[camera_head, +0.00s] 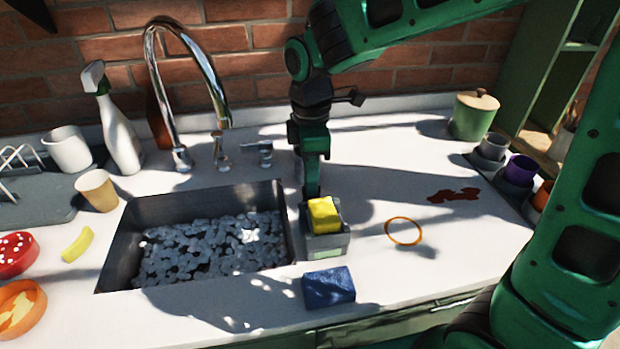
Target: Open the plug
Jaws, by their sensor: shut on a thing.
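The sink (124,235) is a dark basin set in the white counter, with a bed of grey, pebble-like or bubbly matter (210,252) in it. I cannot make out a plug; the sink bottom is covered. My gripper (312,192) points down just right of the sink's back right corner. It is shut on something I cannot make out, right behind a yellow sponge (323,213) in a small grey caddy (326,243). The fingertips are partly hidden there, and I cannot tell whether they touch the sponge.
A chrome faucet (182,160) and small tap handles stand behind the sink. A blue sponge (328,287) lies in front of the caddy. An orange ring (403,231) and a dark red stain (454,194) are on the counter right. A beige cup (97,190) stands left.

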